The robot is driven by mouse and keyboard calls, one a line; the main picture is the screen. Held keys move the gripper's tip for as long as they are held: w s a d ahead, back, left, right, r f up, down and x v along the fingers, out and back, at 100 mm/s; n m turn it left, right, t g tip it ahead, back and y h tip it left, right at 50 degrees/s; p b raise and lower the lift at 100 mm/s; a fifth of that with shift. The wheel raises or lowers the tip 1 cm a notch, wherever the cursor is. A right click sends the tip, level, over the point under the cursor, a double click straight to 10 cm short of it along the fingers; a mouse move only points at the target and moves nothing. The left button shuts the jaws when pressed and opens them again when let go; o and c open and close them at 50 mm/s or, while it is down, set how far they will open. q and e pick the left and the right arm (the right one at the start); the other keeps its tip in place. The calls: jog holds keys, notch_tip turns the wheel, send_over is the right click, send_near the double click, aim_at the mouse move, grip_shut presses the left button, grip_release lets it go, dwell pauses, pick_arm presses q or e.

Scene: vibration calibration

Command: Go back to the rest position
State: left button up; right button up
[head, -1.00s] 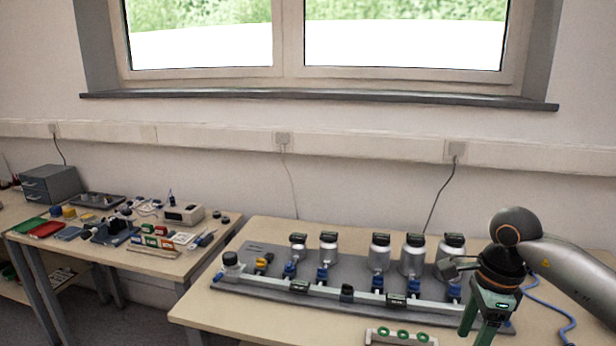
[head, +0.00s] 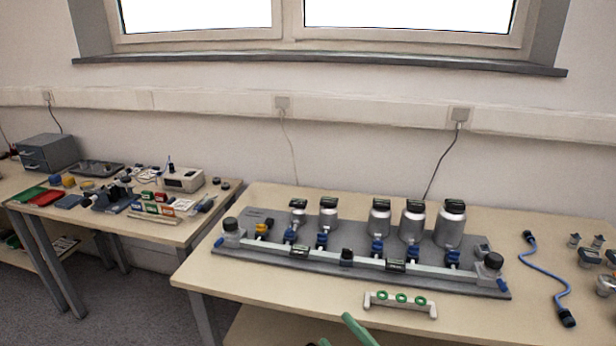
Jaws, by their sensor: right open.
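Only the green fingertips of my right gripper (head: 342,334) show, at the bottom edge of the head view, in front of the workbench. They are apart with nothing visible between them; the rest of that arm is out of view. My left gripper is not in view. The calibration rig, a grey base plate (head: 270,268) with several silver cylinders (head: 411,220), blue fittings and a long light rail, stands on the right table (head: 225,288). A small white rack (head: 382,304) with green rings stands in front of the rig, a little beyond the fingertips.
A blue cable (head: 545,272) with black ends lies right of the rig, near several small metal parts (head: 588,254). The left table (head: 190,238) holds a grey drawer box (head: 48,153), coloured trays and many small items. A wall and window stand behind.

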jog(key=s+d+f+m+g+h, duration=0.35)
jog(key=s+f+m, duration=0.35)
jog(key=f, duration=0.4)
jog(key=s+d+f+m+g+h, duration=0.3)
jog(key=s+d+f+m+h, duration=0.15)
jog(key=s+f+m, duration=0.45)
pick_arm(q)
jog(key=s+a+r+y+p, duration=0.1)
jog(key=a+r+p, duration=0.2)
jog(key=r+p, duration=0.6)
jog(key=p, duration=0.3)
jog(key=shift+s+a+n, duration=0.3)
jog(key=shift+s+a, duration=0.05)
pick_arm(e)
notch_tip(320, 180, up, 8)
jog(key=s+d+h, duration=0.1)
jog(key=d, duration=0.1)
jog(key=shift+d+f+n, duration=0.2)
jog(key=shift+d+n, duration=0.2)
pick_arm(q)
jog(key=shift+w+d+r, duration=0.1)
